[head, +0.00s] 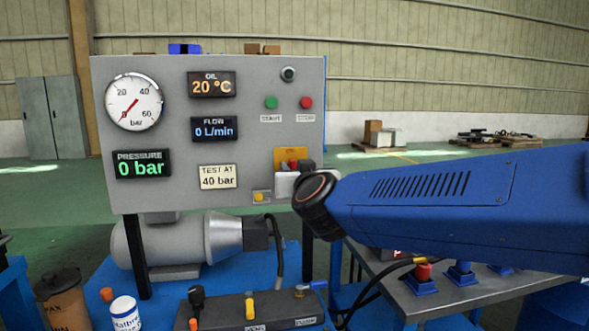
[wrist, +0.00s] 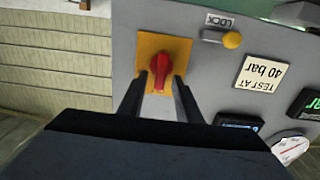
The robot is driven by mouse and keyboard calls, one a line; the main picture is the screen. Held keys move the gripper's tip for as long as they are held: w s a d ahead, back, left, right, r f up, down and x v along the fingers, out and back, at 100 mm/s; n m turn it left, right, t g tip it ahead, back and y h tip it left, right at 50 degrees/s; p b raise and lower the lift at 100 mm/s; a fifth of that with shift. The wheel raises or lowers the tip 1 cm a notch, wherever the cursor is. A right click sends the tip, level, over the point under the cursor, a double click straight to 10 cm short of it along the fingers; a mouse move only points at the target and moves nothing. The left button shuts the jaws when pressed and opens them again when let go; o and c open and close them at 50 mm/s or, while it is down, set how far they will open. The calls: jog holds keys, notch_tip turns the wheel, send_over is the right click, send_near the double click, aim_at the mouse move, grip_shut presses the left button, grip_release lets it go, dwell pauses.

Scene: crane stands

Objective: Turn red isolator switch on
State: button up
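The red isolator switch (wrist: 161,70) is a red rotary knob on a yellow plate (wrist: 183,48) on the grey panel. Its handle points roughly up and down in the wrist view, slightly tilted. My gripper (wrist: 160,80) is open, with its two dark fingers on either side of the knob. I cannot tell whether the fingers touch it. In the head view the yellow plate (head: 289,153) shows at the panel's lower right, and my gripper and arm hide most of the knob.
The grey panel (head: 170,195) carries a gauge (head: 134,101) and displays reading 0 bar and 0 L/min. Green start (head: 271,102) and red stop (head: 306,102) buttons sit above the switch. A yellow lock knob (wrist: 232,40) is close beside it. A motor (head: 178,241) stands below.

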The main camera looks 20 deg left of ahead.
jog(key=shift+w+a, duration=0.15)
grip_shut()
dwell(0.4)
jog(key=m, duration=0.6)
jog(key=d+f+m, duration=0.1)
jog(key=m, duration=0.5)
jog(key=w+m, duration=0.1)
jog(key=m, duration=0.4)
jog(key=shift+d+f+m, duration=0.25)
jog(key=shift+f+m, duration=0.15)
